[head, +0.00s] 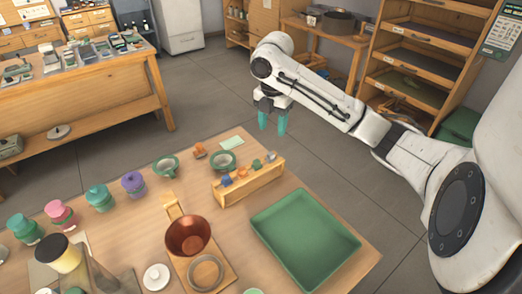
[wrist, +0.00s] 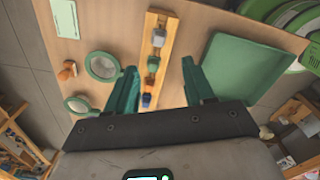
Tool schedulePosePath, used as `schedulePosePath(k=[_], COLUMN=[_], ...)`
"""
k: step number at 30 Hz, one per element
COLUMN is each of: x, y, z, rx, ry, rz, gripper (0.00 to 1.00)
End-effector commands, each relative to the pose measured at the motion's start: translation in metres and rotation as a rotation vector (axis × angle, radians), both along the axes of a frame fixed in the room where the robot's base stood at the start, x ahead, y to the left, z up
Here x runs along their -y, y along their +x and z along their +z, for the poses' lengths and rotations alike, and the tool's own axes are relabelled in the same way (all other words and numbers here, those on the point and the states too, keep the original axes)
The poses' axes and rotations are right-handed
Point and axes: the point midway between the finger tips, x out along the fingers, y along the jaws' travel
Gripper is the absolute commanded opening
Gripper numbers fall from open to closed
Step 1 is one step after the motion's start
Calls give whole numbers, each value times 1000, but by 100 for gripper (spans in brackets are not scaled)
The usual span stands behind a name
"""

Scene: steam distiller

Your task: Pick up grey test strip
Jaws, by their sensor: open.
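A grey piece (head: 271,156) stands at the right end of a narrow wooden holder (head: 250,188) on the table; I take it as the grey test strip, though it is small here. It also shows in the wrist view (wrist: 159,38), at the holder's top end. A grey-green piece (head: 256,165), an orange one (head: 241,173) and a blue one (head: 226,181) stand in the same row. My gripper (head: 273,122), with teal fingers, is open and empty, in the air beyond the holder. In the wrist view the holder lies between the fingers (wrist: 159,66).
A green tray (head: 303,236) lies right of the holder. Left of it are a green-rimmed dish (head: 223,161), an orange object (head: 199,150) and a pale green sheet (head: 232,143). A copper pot (head: 188,234) and several coloured jars stand further left. The floor beyond the table is clear.

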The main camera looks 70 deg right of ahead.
Motion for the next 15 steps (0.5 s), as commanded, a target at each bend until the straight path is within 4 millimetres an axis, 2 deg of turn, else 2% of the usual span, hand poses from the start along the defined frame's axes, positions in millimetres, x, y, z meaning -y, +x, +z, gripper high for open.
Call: schedulePosePath(k=[10, 15], x=[0, 0], y=[-1, 0], z=[-44, -56], rx=[-2, 0], ry=[2, 1], rz=[-3, 0], gripper=[53, 53])
